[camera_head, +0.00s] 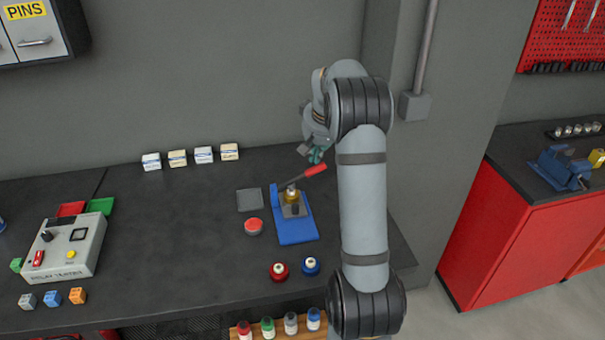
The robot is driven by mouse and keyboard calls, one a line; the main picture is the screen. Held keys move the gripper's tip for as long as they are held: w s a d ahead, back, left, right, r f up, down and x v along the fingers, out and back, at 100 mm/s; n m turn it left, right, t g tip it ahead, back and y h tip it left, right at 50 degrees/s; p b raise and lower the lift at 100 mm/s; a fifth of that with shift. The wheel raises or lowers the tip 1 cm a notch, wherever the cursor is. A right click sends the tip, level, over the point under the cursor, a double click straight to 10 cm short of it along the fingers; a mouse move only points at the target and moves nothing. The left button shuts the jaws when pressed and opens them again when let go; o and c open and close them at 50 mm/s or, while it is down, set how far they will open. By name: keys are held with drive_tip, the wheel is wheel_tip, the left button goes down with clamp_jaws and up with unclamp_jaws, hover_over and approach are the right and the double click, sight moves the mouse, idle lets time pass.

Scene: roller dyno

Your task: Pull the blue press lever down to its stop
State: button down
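The blue press (296,228) stands on the dark workbench, left of my arm. Its lever (314,170) has a red grip and slopes up to the right from the top of the press. My gripper (316,154) is just above the red grip, with greenish fingers pointing down. It looks close to the grip, but I cannot tell whether it touches. The fingers are small and partly hidden by my wrist, so their opening does not show.
A grey square plate (249,200) and a red button (253,226) lie left of the press. Red (278,271) and blue (311,266) round pieces stand in front. Several small boxes (203,155) line the back. A relay tester (66,248) stands left; the bench middle is clear.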

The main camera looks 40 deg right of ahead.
sight(318, 169)
drive_tip(key=shift+f, duration=0.2)
drive_tip(key=shift+d+f+b, duration=0.15)
drive_tip(key=shift+f+b, duration=1.1)
drive_tip(key=shift+b, duration=0.15)
drive_tip(key=shift+s+f+b, duration=0.1)
drive_tip(key=shift+f+b, duration=0.25)
drive_tip(key=shift+f, duration=0.05)
drive_tip(key=shift+d+f+b, duration=0.1)
drive_tip(key=shift+f+b, duration=1)
drive_tip(key=shift+f, duration=0.05)
drive_tip(key=shift+r, duration=0.2)
wheel_tip(318, 169, up, 10)
drive_tip(key=p, duration=0.8)
drive_tip(key=shift+p, duration=0.3)
drive_tip(key=shift+f, duration=0.1)
